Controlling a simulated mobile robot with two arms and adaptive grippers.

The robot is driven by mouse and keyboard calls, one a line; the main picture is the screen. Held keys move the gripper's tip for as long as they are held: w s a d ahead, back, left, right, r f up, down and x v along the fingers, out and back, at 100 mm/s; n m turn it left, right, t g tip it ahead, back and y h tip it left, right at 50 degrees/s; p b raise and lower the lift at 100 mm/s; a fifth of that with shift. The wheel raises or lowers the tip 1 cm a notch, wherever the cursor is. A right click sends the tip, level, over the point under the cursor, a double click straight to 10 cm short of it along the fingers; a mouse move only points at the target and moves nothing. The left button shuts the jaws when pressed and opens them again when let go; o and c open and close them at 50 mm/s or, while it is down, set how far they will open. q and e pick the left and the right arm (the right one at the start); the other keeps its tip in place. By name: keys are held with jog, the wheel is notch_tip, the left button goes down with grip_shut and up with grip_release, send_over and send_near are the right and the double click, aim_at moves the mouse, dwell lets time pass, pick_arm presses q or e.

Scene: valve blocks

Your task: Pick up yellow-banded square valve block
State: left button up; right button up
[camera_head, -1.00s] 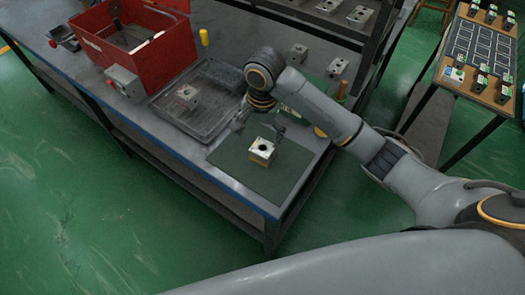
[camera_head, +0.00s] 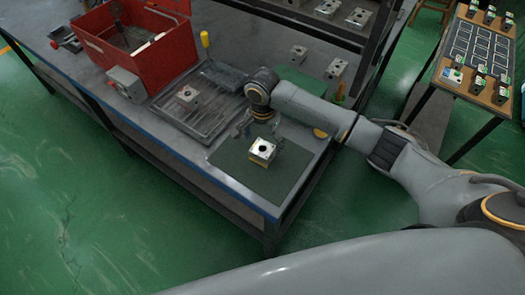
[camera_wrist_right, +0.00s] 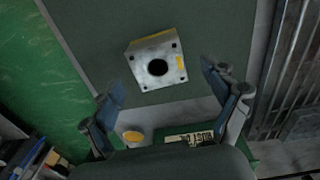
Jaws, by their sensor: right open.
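The yellow-banded square valve block (camera_head: 262,151) sits on the dark green mat (camera_head: 235,160) near the table's front corner. It is a pale metal cube with a dark round bore on top and yellow marks on its sides. In the right wrist view the block (camera_wrist_right: 150,46) lies ahead of the fingertips, between their lines. My right gripper (camera_head: 262,129) is just behind and above the block in the head view. Its two fingers stand wide apart in the right wrist view (camera_wrist_right: 163,78), with nothing between them. My left gripper is not in view.
A red box (camera_head: 165,58) stands farther back. Several other blocks, one of them at the back (camera_head: 298,53), are on the table. The mat around the block is clear.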

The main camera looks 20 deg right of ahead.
aim_at(263, 149)
jog(key=shift+s+f, duration=0.2)
jog(key=shift+f, duration=1.6)
jog(key=c, duration=1.6)
jog(key=shift+r, duration=0.1)
jog(key=shift+c, duration=0.2)
